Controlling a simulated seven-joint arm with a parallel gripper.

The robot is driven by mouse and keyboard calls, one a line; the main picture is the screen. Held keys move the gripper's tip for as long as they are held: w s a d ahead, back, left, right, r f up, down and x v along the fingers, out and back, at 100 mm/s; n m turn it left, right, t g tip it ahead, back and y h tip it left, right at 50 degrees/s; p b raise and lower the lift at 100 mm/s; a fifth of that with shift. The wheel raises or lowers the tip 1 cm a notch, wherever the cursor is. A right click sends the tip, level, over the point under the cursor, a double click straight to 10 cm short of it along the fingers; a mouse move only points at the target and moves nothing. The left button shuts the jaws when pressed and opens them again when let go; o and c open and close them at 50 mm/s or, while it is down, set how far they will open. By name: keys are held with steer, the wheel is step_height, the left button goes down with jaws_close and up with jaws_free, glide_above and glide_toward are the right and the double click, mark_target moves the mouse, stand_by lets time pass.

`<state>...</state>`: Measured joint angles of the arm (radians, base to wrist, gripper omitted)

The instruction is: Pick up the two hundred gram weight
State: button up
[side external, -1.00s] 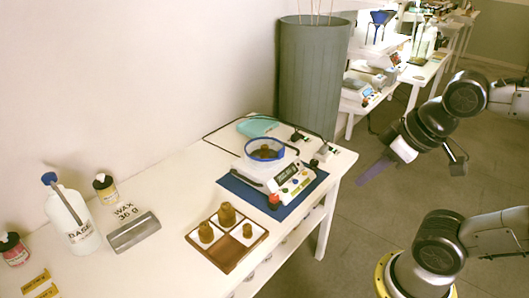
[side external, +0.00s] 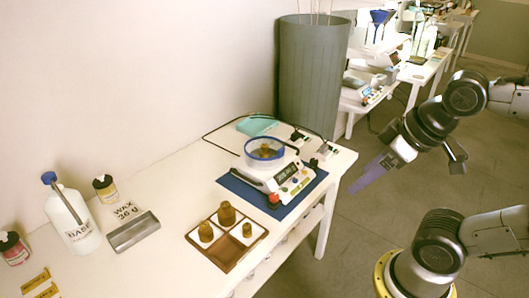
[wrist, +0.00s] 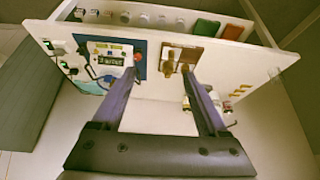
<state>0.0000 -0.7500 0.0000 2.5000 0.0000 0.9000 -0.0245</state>
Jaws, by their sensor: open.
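Brass weights stand in a wooden tray (side external: 224,262) with white compartments: a larger one (side external: 226,214) at the back, a middle-sized one (side external: 206,232) at the left and a small one (side external: 247,230) at the right. Another brass piece (side external: 264,151) sits in the blue-rimmed dish on the scale. I cannot read any mark, so I cannot tell which is two hundred grams. My gripper (side external: 372,172) is open and empty, off the table's right end, well apart from the tray. The wrist view shows its two fingers (wrist: 161,72) spread, with the tray (wrist: 194,52) beyond them.
The scale (side external: 288,178) stands on a blue mat (side external: 240,190) behind the tray, with a cable behind it. A tall grey bin (side external: 312,80) is behind the table.

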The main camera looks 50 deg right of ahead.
steer(key=w+d+r+n+h, duration=0.1)
steer(key=w+d+r+n, duration=0.1)
steer(key=w+r+n, duration=0.5)
steer(key=w+d+r+n+h, duration=0.1)
steer(key=w+d+r+n, duration=0.25)
steer(key=w+n, duration=0.6)
steer(key=n+g+h, duration=0.2)
steer(key=n+g, duration=0.1)
steer(key=n, duration=0.4)
glide_above(264, 145)
steer(key=s+a, duration=0.1)
steer(key=a, duration=0.2)
steer(key=f, duration=2.6)
steer(key=shift+s+d+f, duration=0.15)
steer(key=shift+d+f, duration=0.05)
steer(key=shift+f, duration=0.2)
steer(key=shift+d+x, duration=0.1)
steer(key=shift+x, duration=1.5)
steer(key=shift+d+x, duration=0.15)
steer(key=shift+x, duration=1.4)
steer(key=shift+s, duration=0.15)
steer(key=shift+c, duration=0.4)
